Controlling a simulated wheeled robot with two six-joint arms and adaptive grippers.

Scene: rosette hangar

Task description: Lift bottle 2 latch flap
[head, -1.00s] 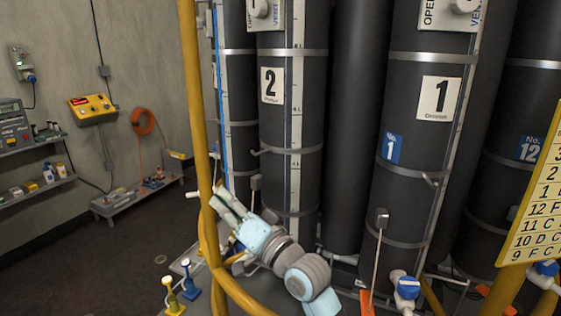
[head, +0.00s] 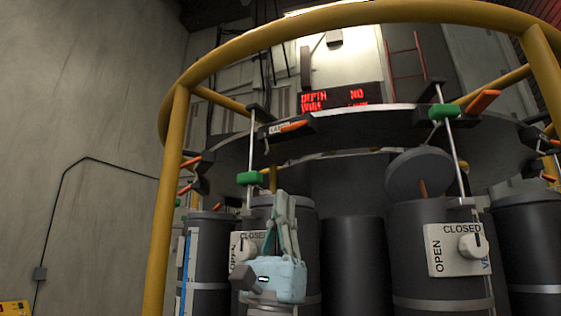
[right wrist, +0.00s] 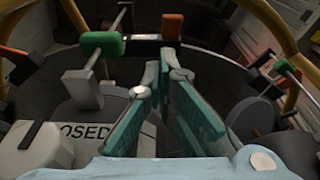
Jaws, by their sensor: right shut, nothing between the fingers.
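My right gripper (head: 280,197) is in front of the left bottle (head: 310,250) with its fingers pointing up, shut and empty. In the right wrist view the gripper's fingers (right wrist: 163,62) are close together. Above the gripper, a black latch block with an orange flap (head: 291,127) sits on the rim of the round plate; the fingertips are below it and apart from it. The orange piece also shows in the right wrist view (right wrist: 172,25), beyond the fingertips. The bottle's number label is out of the picture now. My left gripper is not in view.
A rod with a green block (head: 249,178) stands just left of the fingers; the green block also shows in the right wrist view (right wrist: 100,44). A vent knob plate (head: 236,246) is partly behind my gripper. A yellow rail (head: 165,200) runs up the left and overhead.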

